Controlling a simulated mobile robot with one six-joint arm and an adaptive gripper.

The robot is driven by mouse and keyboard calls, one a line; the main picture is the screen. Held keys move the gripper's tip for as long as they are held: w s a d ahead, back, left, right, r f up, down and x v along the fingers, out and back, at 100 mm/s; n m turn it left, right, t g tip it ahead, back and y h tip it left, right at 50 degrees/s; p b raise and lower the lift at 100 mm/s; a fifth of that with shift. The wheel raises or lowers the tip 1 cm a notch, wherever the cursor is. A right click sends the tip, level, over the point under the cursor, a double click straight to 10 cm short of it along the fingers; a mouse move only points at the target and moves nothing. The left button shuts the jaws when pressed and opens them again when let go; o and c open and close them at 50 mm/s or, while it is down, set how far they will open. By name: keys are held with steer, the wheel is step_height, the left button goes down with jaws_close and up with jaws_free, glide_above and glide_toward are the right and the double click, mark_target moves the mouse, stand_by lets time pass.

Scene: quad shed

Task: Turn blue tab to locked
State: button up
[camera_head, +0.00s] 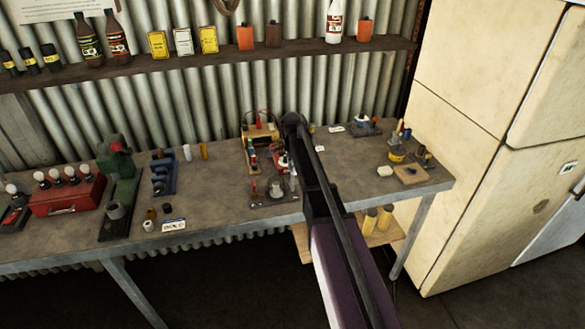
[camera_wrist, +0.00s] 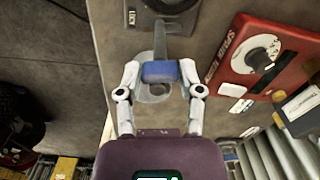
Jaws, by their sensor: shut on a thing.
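The blue tab (camera_wrist: 160,73) shows in the wrist view as a short blue block at the end of a grey lever (camera_wrist: 160,42). The lever runs up to a dark round base (camera_wrist: 168,6) at the top edge. A small label (camera_wrist: 131,17) reading "LOCK" lies left of that base. My gripper (camera_wrist: 160,70) has one white finger on each side of the blue tab and is shut on it. A grey rounded shape (camera_wrist: 152,97) shows below the tab. In the head view my arm hides much of this spot, and I cannot pick out the tab there.
A red box with a white dial (camera_wrist: 262,52) stands close to the right of my gripper in the wrist view. In the head view the workbench (camera_head: 225,185) carries a red toolbox (camera_head: 68,196), a green machine (camera_head: 118,165) and a blue vice (camera_head: 163,172). A cream fridge (camera_head: 480,120) stands right.

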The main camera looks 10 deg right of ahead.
steer(key=shift+n, duration=0.4)
steer(key=n, duration=0.3)
steer(key=shift+n, duration=0.3)
steer(key=n, duration=0.3)
steer(key=shift+n, duration=0.3)
steer(key=n, duration=0.3)
steer(key=shift+n, duration=0.4)
steer(key=shift+s+n, duration=0.1)
steer(key=shift+n, duration=1.9)
steer(key=o, duration=1.1)
steer(key=shift+o, duration=0.2)
steer(key=shift+m, duration=0.3)
